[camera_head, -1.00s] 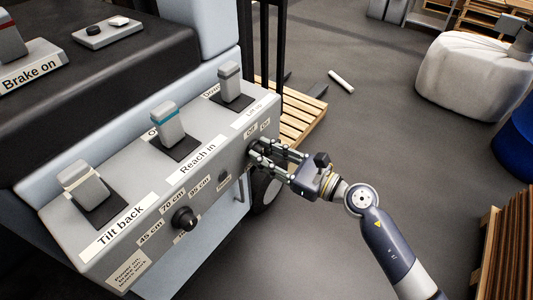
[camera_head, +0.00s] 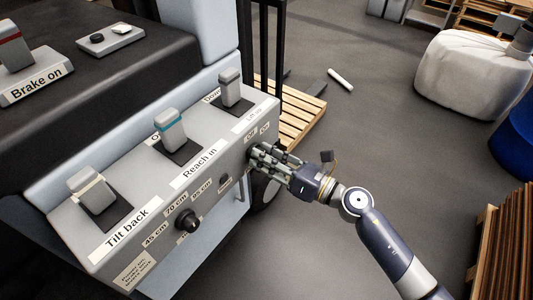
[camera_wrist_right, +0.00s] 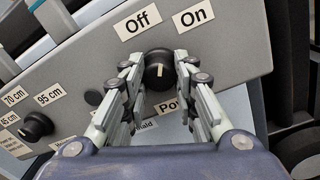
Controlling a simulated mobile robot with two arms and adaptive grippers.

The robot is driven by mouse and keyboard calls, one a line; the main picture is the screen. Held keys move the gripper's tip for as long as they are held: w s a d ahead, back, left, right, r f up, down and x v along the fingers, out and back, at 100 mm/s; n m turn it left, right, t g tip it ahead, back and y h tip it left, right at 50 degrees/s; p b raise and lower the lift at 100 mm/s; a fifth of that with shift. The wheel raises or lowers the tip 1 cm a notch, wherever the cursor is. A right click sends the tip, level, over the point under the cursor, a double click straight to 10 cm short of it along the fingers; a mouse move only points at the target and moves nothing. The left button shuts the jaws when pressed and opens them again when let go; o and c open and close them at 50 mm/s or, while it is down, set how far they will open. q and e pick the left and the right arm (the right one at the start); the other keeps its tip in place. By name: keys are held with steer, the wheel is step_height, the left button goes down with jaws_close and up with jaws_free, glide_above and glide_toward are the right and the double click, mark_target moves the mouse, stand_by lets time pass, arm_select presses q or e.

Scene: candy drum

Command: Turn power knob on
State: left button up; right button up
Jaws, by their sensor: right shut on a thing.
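The power knob (camera_wrist_right: 158,70) is a round black knob with a pale pointer line. In the right wrist view it sits below the "Off" label (camera_wrist_right: 138,23) and the "On" label (camera_wrist_right: 191,18), and the line points about upward, between the two. A partly hidden label starting "Po" is below it. My right gripper (camera_head: 256,152) is at the right end of the grey control panel (camera_head: 215,165), with its fingers (camera_wrist_right: 158,66) shut on the knob from both sides. In the head view the fingers hide most of the knob. My left gripper is not in view.
A black distance knob (camera_head: 187,220) with cm labels is left on the same panel face. Three levers stand on top, including "Tilt back" (camera_head: 90,188) and "Reach in" (camera_head: 169,128). A wooden pallet (camera_head: 300,115) lies behind. Open floor is to the right.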

steer(key=m+p, duration=0.2)
steer(key=m, duration=0.3)
steer(key=shift+r, duration=0.15)
steer(key=shift+a+m, duration=0.1)
steer(key=shift+m, duration=0.4)
steer(key=o, duration=1.1)
steer(key=shift+w+a, duration=0.1)
steer(key=v, duration=1.2)
steer(key=shift+f, duration=0.3)
